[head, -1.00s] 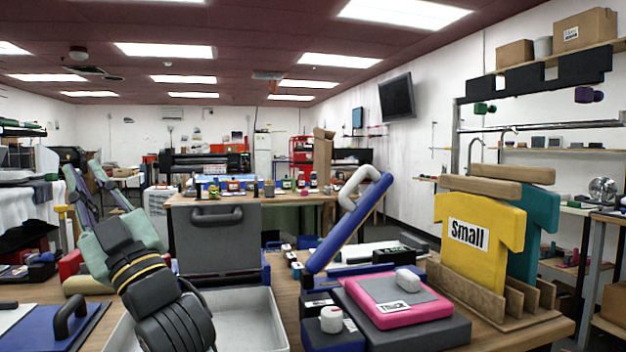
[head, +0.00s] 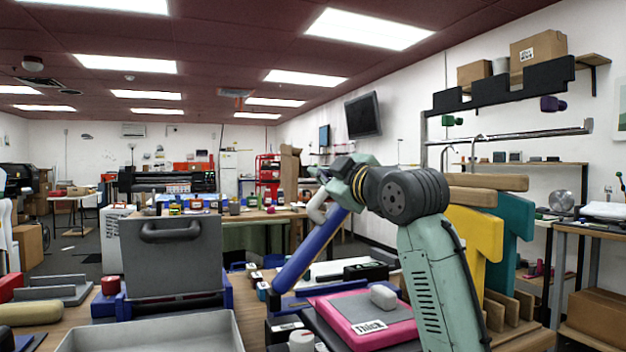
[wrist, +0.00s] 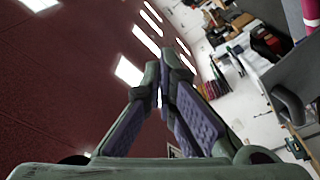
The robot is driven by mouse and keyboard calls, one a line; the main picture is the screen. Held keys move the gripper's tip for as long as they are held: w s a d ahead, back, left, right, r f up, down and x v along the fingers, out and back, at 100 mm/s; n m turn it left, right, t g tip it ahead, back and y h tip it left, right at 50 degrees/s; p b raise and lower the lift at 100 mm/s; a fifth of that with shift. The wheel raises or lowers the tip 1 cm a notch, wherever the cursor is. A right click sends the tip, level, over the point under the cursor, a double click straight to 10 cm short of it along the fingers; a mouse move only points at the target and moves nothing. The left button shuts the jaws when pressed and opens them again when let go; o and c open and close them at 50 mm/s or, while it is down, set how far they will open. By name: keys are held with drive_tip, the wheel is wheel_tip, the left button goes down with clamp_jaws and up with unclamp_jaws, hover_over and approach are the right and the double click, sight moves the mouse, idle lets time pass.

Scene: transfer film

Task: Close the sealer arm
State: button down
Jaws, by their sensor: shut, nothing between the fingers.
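The sealer arm is a blue bar (head: 310,250) that stands raised and tilted, its top leaning right, with a white looped handle (head: 318,208) near its upper end. The sealer arm is not clearly seen there.
A grey upright panel with a handle (head: 172,255) stands to the left, and also shows in the wrist view (wrist: 288,104). A pink platen (head: 350,322) lies in front of the bar. Yellow (head: 470,250) and teal (head: 518,230) shirt shapes stand to the right. A grey tray (head: 150,338) is in front.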

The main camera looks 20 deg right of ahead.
drive_tip(key=w+a+r+p, duration=0.1)
drive_tip(key=w+p, duration=0.2)
drive_tip(key=w, duration=0.6)
drive_tip(key=d+f, duration=0.1)
drive_tip(key=s+d+f, duration=0.1)
drive_tip(key=shift+d+f, duration=0.3)
drive_tip(key=shift+f, duration=0.1)
drive_tip(key=shift+d, duration=0.1)
